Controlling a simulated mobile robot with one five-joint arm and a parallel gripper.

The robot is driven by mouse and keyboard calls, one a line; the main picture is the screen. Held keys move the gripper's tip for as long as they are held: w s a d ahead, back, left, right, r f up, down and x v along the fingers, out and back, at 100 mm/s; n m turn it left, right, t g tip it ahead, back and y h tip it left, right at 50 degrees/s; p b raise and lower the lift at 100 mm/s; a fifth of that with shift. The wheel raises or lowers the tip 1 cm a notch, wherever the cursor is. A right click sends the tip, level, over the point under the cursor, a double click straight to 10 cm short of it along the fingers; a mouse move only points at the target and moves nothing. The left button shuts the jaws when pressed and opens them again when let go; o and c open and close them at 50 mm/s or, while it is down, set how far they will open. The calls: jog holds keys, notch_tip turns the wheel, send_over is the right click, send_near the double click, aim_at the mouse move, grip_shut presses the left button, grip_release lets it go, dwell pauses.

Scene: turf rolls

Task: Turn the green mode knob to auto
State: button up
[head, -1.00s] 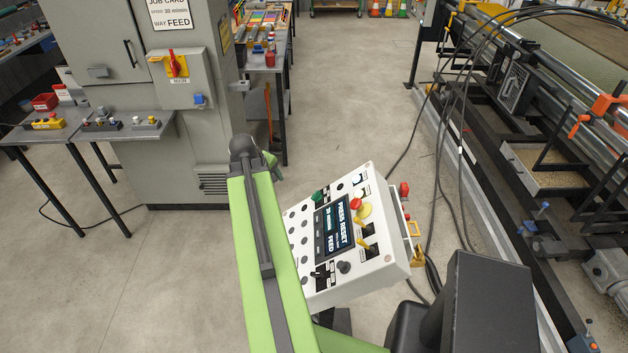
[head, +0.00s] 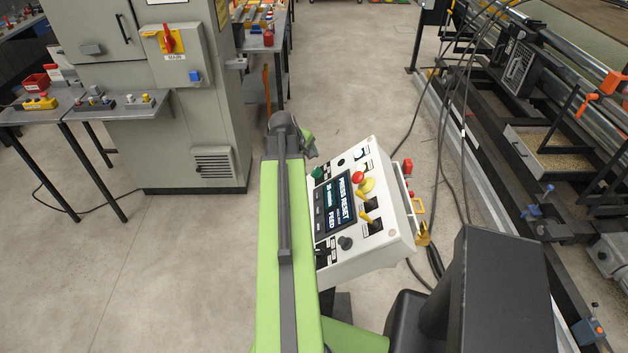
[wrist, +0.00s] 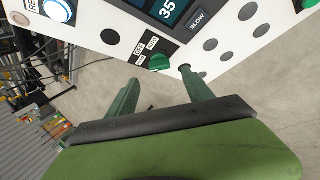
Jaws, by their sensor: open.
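In the head view a green knob (head: 319,173) shows at the panel's upper left edge, beside my green arm. Which mode the knob points to cannot be told.
The panel also bears a lit display (head: 335,204) reading PRESS RESET and FEED, a red mushroom button (head: 358,177) and yellow-handled switches. A grey cabinet (head: 190,110) stands behind left. Machine rails and cables (head: 465,130) run along the right. Open floor lies left.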

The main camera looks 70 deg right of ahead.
aim_at(314, 171)
jog(key=b+x, duration=0.5)
jog(key=x, duration=0.2)
jog(key=shift+d+f, duration=0.1)
jog(key=shift+f, duration=0.2)
jog(key=shift+s+r, duration=0.1)
jog(key=shift+c, duration=0.4)
